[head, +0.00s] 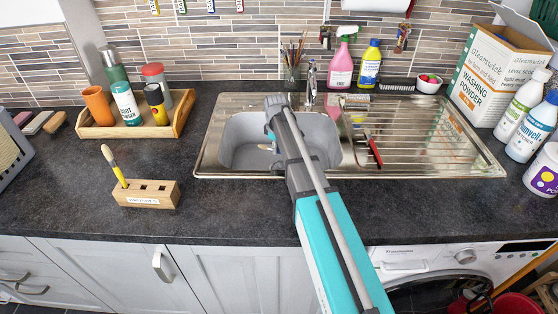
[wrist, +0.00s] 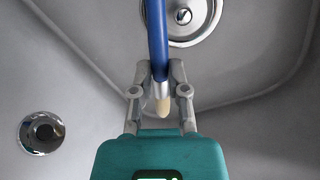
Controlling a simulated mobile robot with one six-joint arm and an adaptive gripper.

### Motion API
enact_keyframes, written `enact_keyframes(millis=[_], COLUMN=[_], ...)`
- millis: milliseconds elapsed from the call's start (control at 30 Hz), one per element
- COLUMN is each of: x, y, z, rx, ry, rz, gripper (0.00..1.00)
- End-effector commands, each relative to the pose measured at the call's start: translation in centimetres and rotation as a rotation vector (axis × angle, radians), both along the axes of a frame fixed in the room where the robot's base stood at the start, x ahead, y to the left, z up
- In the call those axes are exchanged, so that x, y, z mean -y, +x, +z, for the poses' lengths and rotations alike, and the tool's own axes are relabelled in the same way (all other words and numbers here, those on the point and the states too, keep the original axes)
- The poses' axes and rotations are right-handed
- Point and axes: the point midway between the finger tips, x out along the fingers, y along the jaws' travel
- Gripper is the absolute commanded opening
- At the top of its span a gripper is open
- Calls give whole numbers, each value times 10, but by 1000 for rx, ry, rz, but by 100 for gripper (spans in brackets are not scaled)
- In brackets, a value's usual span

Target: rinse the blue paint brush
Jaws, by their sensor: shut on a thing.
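In the wrist view my gripper (wrist: 160,78) is shut on the blue paint brush (wrist: 156,40). Its blue handle runs to the top edge of the picture, and its metal ferrule and cream bristles show between the fingers. The sink basin (wrist: 250,130) lies below, with a round chrome drain (wrist: 205,30) at the top. In the head view my gripper (head: 271,138) is over the steel sink's basin (head: 240,150), and my arm hides part of it. The tap (head: 311,82) stands behind the basin. No running water can be made out.
A wooden brush block (head: 150,194) with a yellow brush stands left of the sink. A wooden tray (head: 100,130) of bottles is behind it. A red-handled tool (head: 375,151) lies on the drainer (head: 440,140). Spray and detergent bottles stand along the back and right.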

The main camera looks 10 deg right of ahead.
Motion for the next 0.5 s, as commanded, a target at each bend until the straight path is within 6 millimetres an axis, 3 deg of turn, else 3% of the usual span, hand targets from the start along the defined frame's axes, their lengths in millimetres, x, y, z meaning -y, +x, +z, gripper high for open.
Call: enact_keyframes(millis=[500], x=[0], y=[0], z=[32], rx=[0], ry=[0], rz=[0], gripper=[0])
